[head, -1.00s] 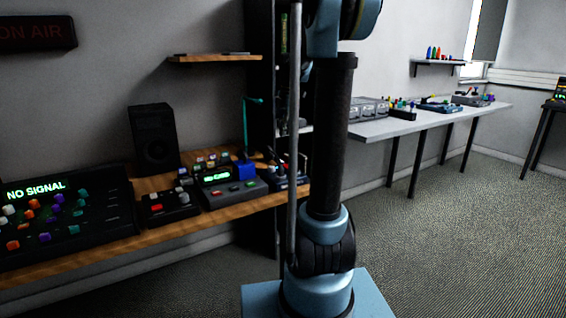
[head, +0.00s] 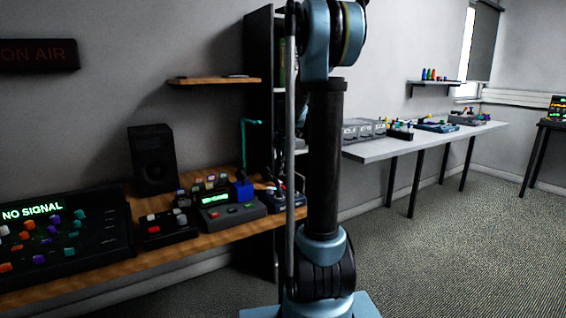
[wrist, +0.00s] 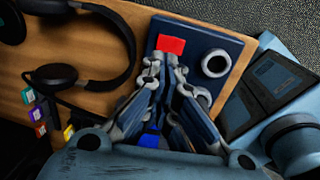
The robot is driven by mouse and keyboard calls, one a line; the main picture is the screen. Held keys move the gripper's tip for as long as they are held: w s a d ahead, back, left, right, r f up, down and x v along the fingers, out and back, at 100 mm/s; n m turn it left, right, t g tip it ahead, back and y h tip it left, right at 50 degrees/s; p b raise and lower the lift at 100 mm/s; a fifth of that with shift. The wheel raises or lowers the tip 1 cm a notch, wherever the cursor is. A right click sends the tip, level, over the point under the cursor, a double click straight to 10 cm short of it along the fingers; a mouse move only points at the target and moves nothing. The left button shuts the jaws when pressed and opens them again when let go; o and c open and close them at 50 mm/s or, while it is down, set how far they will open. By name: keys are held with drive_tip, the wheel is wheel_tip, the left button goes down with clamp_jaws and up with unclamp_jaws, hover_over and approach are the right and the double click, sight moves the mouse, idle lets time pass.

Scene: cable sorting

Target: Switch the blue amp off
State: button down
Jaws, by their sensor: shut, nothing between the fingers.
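In the wrist view a dark blue box, which I take as the blue amp (wrist: 229,41), lies on the wooden desk. It has a red switch (wrist: 171,44) near one corner, a pale ring-shaped knob (wrist: 216,63), and another knob partly hidden by my fingers. My gripper (wrist: 167,66) is shut and empty over the box, its tips just beside the red switch. I cannot tell whether they touch it. A bright blue part (wrist: 150,140) shows between the finger linkages. In the head view a dark blue device (head: 287,197) sits at the desk's right end; my gripper is not clearly visible there.
Headphones (wrist: 100,75) lie left of the box on the wooden desk (wrist: 190,12). Small coloured blocks (wrist: 38,115) are at lower left. A dark panel (wrist: 262,98) is at right. In the head view a mixer (head: 60,235), grey unit (head: 232,216) and speaker (head: 153,160) stand along the desk.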

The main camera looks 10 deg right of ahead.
sight(286, 188)
drive_tip(key=shift+w+a+f, duration=0.1)
drive_tip(key=shift+w+f, duration=0.05)
drive_tip(key=shift+f, duration=1.35)
drive_tip(key=shift+w+a+f, duration=0.1)
drive_tip(key=shift+w+f, duration=0.05)
drive_tip(key=shift+f, duration=1.3)
